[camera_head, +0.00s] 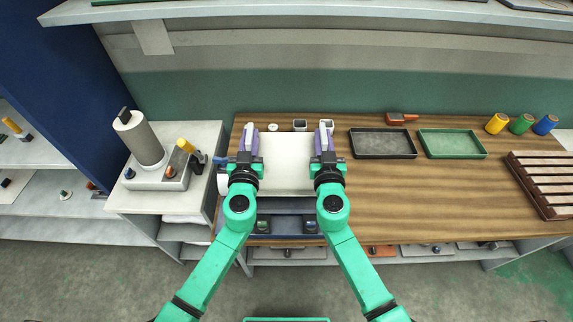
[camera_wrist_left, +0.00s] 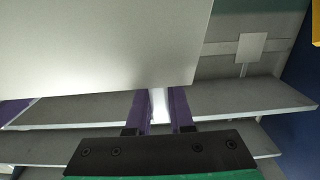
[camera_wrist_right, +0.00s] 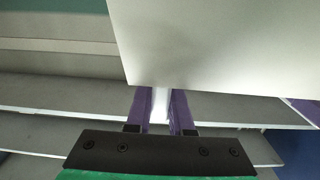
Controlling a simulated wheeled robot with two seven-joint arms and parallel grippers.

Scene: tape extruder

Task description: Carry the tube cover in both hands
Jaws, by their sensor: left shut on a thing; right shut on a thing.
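The tube cover (camera_head: 286,165) is a flat, pale grey-white panel in the middle of the head view, between my two grippers. My left gripper (camera_head: 250,140) is shut on its left edge, and my right gripper (camera_head: 324,140) is shut on its right edge. The cover also fills the upper left of the left wrist view (camera_wrist_left: 100,45) and the upper right of the right wrist view (camera_wrist_right: 225,45). In both wrist views, a pale strip shows between the purple fingers. In the head view the cover hides part of the table behind it.
On the wooden table (camera_head: 430,190) are a black tray (camera_head: 383,144), a green tray (camera_head: 452,144), several coloured spools (camera_head: 522,124) and a slatted wooden rack (camera_head: 545,180). A machine with a grey cylinder (camera_head: 140,140) stands on the left cabinet. The table's right middle is clear.

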